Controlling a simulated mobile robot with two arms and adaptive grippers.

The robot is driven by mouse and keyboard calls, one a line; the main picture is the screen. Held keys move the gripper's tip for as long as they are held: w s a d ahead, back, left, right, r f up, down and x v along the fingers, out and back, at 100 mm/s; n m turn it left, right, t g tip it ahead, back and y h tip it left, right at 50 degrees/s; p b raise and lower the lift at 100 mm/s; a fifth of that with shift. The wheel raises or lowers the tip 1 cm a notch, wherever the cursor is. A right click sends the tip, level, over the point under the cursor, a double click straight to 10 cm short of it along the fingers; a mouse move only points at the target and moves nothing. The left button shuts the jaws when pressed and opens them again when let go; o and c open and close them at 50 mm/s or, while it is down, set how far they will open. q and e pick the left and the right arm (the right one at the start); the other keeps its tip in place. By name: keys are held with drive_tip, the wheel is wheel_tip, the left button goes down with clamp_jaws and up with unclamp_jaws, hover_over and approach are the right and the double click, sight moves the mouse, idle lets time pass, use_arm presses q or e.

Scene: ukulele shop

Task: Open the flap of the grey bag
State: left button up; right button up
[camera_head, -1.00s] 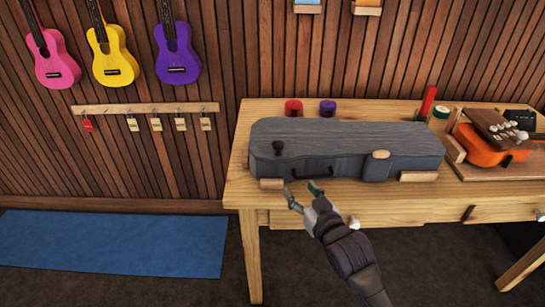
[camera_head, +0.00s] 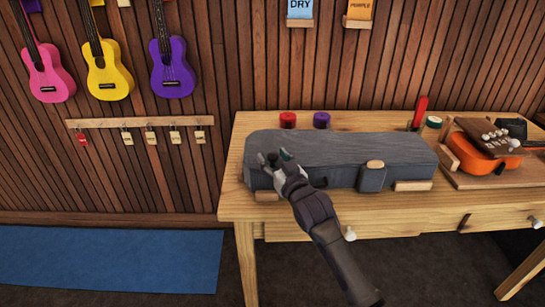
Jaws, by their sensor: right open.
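The grey bag (camera_head: 335,150) lies flat on the wooden workbench, its wide end at left. A small dark knob (camera_head: 272,158) is on its left end, and a wooden toggle (camera_head: 375,164) sits above a small pocket (camera_head: 371,181) on its front right. My right gripper (camera_head: 274,156) is open at the left end of the bag, its fingertips on either side of the knob. I cannot tell whether they touch it. My gripper and forearm hide part of the bag's front. My left gripper is not in view.
The workbench (camera_head: 390,214) has wooden blocks under the bag's front edge. A red (camera_head: 288,120) and a purple roll (camera_head: 321,120) stand behind the bag. An orange ukulele (camera_head: 480,158) lies at right. Ukuleles and a rack of tags (camera_head: 140,122) hang on the wall.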

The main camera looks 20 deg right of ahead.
drive_tip(key=shift+w, duration=0.4)
drive_tip(key=shift+c, duration=0.3)
clamp_jaws()
